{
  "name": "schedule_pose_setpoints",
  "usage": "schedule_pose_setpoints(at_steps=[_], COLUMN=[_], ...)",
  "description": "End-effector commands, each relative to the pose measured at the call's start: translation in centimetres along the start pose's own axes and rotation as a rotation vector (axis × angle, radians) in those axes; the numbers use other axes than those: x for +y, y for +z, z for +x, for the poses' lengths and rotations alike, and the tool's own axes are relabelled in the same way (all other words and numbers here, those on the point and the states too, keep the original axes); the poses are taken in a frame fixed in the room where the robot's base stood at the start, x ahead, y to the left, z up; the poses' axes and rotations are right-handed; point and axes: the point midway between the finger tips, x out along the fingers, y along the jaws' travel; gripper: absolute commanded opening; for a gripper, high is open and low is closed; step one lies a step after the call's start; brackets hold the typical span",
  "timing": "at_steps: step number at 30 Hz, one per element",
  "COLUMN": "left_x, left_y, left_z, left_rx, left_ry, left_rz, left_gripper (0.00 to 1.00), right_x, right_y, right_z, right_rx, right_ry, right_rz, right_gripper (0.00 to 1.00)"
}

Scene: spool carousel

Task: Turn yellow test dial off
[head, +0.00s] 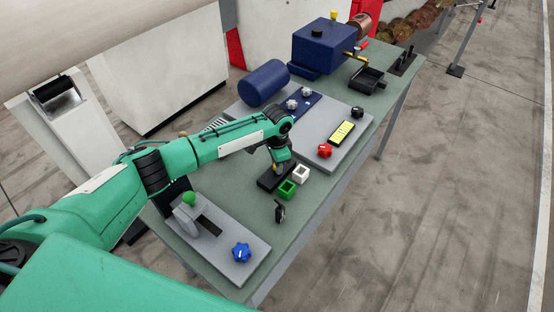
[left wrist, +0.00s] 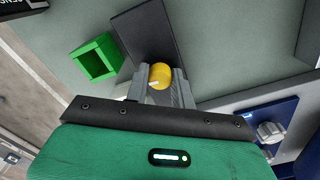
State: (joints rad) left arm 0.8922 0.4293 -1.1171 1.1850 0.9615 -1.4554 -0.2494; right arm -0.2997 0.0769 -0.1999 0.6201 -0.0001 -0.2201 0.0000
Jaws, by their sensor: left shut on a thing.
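The yellow dial (left wrist: 160,73) sits on a dark base plate (left wrist: 150,30) in the left wrist view, with a small pale mark on its near edge. My left gripper (left wrist: 162,85) has its two grey fingers on either side of the dial, shut on it. In the head view, my left gripper (head: 279,169) reaches down over the dark plate (head: 268,183) near the middle of the bench. The gripper hides most of the dial there. My right gripper is in neither view.
A green open box (head: 287,188) and a white one (head: 301,173) stand close beside the gripper. A grey panel with a red knob (head: 325,151) lies behind. A blue knob (head: 241,253) and green-topped lever (head: 189,199) are at the front. Some bench top is clear at right.

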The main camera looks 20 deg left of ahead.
Motion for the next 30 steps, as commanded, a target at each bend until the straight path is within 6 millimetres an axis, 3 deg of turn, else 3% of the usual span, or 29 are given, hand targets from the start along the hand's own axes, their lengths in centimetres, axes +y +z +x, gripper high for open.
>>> schedule_pose_setpoints(at_steps=[9, 24, 25, 27, 30], left_x=[-0.13, -0.18, -0.17, -0.15, -0.11], left_y=[-0.05, -0.1, -0.1, -0.09, -0.07], left_z=[-0.23, -0.23, -0.23, -0.2, -0.15], left_rx=[0.002, 0.004, 0.004, 0.003, 0.002], left_ry=[-0.002, -0.003, -0.003, -0.003, -0.002], left_rz=[-0.104, -0.119, -0.119, -0.119, -0.118], left_gripper=[0.02, 0.02, 0.31, 0.44, 0.47], right_x=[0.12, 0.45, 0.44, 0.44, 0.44], right_y=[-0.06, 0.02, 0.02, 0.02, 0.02], right_z=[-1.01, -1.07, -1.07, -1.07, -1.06], right_rx=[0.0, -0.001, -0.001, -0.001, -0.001], right_ry=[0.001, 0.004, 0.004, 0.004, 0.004], right_rz=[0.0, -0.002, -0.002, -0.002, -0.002], right_gripper=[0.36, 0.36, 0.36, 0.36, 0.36])
